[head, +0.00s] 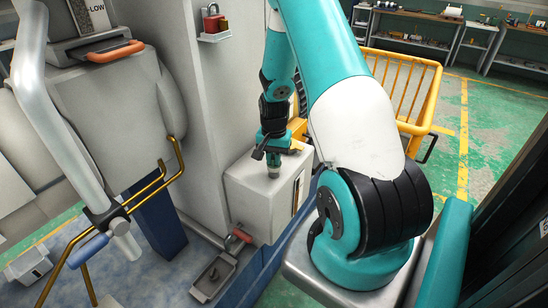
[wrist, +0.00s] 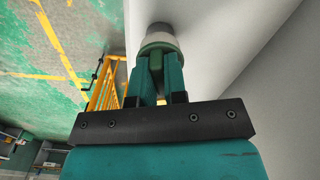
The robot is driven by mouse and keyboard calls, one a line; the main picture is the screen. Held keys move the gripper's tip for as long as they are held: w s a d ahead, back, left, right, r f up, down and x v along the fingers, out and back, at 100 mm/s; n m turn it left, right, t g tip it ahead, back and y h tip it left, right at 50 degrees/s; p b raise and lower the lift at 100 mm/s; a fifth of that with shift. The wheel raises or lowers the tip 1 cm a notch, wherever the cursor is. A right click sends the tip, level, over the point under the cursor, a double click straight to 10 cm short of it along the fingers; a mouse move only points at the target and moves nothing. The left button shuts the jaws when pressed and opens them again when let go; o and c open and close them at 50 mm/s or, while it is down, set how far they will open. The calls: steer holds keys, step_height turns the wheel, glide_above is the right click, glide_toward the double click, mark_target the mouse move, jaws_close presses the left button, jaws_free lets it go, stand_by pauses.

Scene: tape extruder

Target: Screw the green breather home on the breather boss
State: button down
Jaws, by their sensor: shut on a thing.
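My gripper (head: 272,162) points down over the top of a white box-shaped housing (head: 250,200) in the head view. In the wrist view my gripper (wrist: 160,70) is shut on the green breather (wrist: 158,46), whose green rim shows at the fingertips. A pale round collar (wrist: 158,29) sits directly beyond the green rim, against the white surface; it appears to be the breather boss. The breather looks in line with it. The contact between them is too small to judge.
A tall grey column (head: 200,110) stands left of the housing. A small tray (head: 213,278) and a red-handled valve (head: 240,236) sit low in front. A yellow railing (head: 405,75) stands behind my arm. Brass pipes (head: 150,190) run at left.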

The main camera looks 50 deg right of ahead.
steer(key=shift+m, duration=1.4)
steer(key=m, duration=0.3)
steer(key=shift+m, duration=0.8)
steer(key=m, duration=0.3)
steer(key=shift+m, duration=0.8)
